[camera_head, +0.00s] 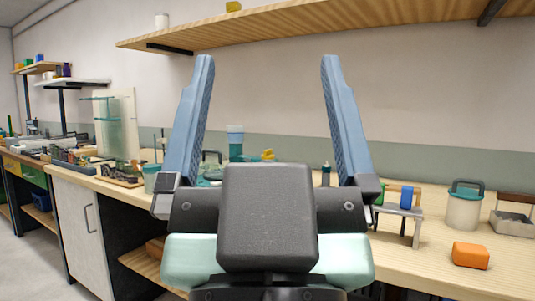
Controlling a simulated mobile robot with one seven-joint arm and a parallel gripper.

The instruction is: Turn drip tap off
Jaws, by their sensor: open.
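My gripper (267,60) is open and empty, with its two blue ribbed fingers pointing up and spread wide. It is large in the middle of the view, in front of the bench. I cannot make out the drip tap for certain. A clear vessel with a teal top (235,138) stands on the bench behind, between the fingers in the picture. A small yellow-orange piece (268,155) shows just right of it; I cannot tell whether it is a tap handle. The gripper body hides the bench below these things.
The wooden bench (420,262) runs along the wall. On its right are an orange block (470,255), a lidded jar (464,205), a small grey stand (400,215) and a grey tray (512,223). A wooden shelf (290,22) hangs above. Several tools crowd the left.

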